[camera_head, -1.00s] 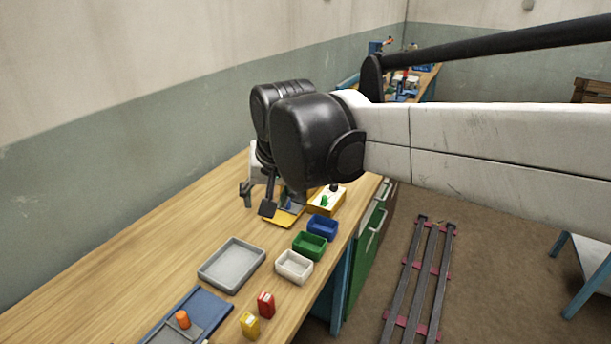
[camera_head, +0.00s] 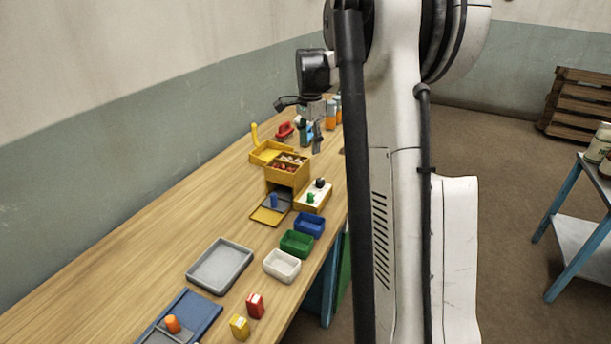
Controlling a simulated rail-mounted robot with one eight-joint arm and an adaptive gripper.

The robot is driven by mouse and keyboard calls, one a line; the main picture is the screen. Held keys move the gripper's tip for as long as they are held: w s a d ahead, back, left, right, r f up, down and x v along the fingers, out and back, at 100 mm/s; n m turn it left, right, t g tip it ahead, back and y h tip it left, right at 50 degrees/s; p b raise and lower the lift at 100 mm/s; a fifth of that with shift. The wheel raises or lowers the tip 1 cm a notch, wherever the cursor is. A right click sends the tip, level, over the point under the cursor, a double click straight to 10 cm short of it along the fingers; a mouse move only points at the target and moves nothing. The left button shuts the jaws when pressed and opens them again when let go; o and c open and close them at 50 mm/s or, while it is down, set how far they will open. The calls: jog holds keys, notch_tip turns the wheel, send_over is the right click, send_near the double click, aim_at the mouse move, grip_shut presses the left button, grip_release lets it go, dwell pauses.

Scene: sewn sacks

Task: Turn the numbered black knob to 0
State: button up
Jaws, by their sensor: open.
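The black knob (camera_head: 320,183) is a small dark shape on the cream top of a yellow box (camera_head: 325,203), near the bench's right edge. A small green part (camera_head: 310,198) stands beside it on the same top. The knob's numbers and its pointing direction are too small to read. My gripper (camera_head: 302,119) is open above the far part of the bench, beyond the knob and apart from it.
A yellow box with open lid and red contents (camera_head: 288,166) stands left of the knob box. Blue (camera_head: 309,225), green (camera_head: 297,244) and white (camera_head: 282,266) bins and a grey tray (camera_head: 221,265) lie nearer. My arm hides the bench's right side. Bare wood is free on the left.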

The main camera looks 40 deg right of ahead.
jog(key=m, duration=0.2)
send_over(320, 179)
notch_tip(320, 179, down, 3)
jog(key=shift+g, duration=0.3)
notch_tip(320, 179, down, 14)
jog(key=shift+a+f+p, duration=0.1)
jog(key=shift+p, duration=0.55)
grip_shut()
jog(key=shift+n+b, duration=0.3)
jog(key=shift+b, duration=0.05)
